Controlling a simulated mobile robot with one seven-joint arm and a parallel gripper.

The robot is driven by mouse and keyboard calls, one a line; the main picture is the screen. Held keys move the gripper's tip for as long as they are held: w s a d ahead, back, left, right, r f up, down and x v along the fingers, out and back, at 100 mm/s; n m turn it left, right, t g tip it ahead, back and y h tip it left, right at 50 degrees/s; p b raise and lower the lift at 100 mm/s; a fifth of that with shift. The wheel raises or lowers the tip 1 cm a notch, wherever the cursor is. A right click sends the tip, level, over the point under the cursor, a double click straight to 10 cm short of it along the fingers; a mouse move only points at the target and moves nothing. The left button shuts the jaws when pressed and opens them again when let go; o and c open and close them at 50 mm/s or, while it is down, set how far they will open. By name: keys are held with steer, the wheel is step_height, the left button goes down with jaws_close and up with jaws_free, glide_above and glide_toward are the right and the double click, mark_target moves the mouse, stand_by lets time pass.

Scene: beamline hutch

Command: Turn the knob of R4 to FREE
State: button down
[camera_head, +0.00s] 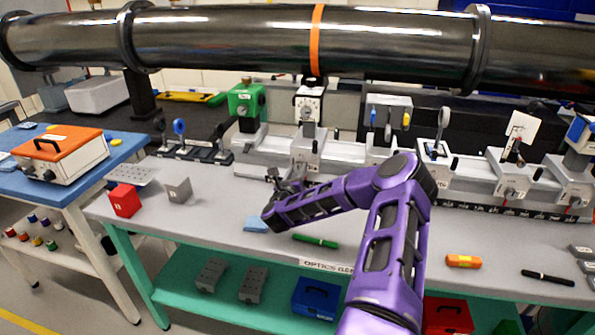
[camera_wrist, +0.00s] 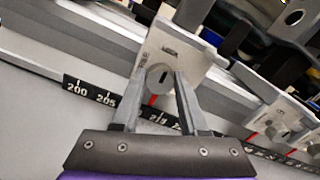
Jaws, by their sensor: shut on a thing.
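In the wrist view a round grey knob (camera_wrist: 159,77) with a short dark mark sits on the front of a light grey rail carrier (camera_wrist: 181,48). A small label above the knob is too blurred to read, so I cannot confirm R4. My gripper (camera_wrist: 162,84) has its two fingers on either side of the knob, shut on it. A red pointer line shows below the knob at the rail scale. In the head view my gripper (camera_head: 284,191) is at the front of a white-grey carrier (camera_head: 307,148) left of centre; the knob there is hidden by the gripper.
A second carrier with a knob (camera_wrist: 276,131) stands to the right in the wrist view. In the head view, several carriers (camera_head: 510,180) line the rail, and a black pipe (camera_head: 230,38) crosses above. A green pen (camera_head: 315,241) and red block (camera_head: 125,200) lie on the bench.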

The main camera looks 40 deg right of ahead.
steer(key=n+b, duration=0.2)
steer(key=n, duration=0.2)
steer(key=shift+f+n, duration=0.1)
steer(key=shift+n, duration=0.3)
steer(key=n+b, duration=0.3)
steer(key=n, duration=0.1)
steer(key=shift+a+n, duration=0.1)
steer(key=shift+n, duration=0.2)
steer(key=n+b, duration=0.3)
steer(key=n, duration=0.1)
steer(key=shift+n+b, duration=0.6)
steer(key=shift+n, duration=1.3)
steer(key=shift+c, duration=2.2)
jaws_free()
